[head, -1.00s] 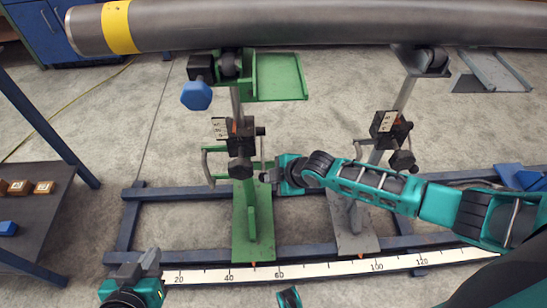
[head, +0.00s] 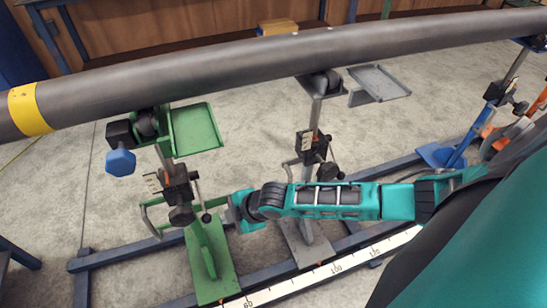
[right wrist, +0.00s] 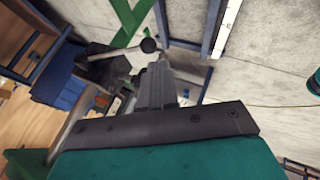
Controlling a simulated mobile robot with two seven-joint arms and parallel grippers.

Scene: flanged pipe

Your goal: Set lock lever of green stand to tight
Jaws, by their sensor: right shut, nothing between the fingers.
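The green stand (head: 212,262) stands on the blue floor frame under the long grey pipe (head: 230,62). Its dark clamp block (head: 178,190) sits halfway up the post. A thin lock lever (head: 202,203) with a dark ball end hangs at the block's right side. My right gripper (head: 228,208) is just right of this lever, shut and empty. In the right wrist view the shut fingertips (right wrist: 160,66) are close to the lever's black ball (right wrist: 149,45); I cannot tell whether they touch. My left gripper is out of view.
A grey stand (head: 312,255) stands right of the green one, behind my right forearm. A white ruler strip (head: 330,270) runs along the front frame rail.

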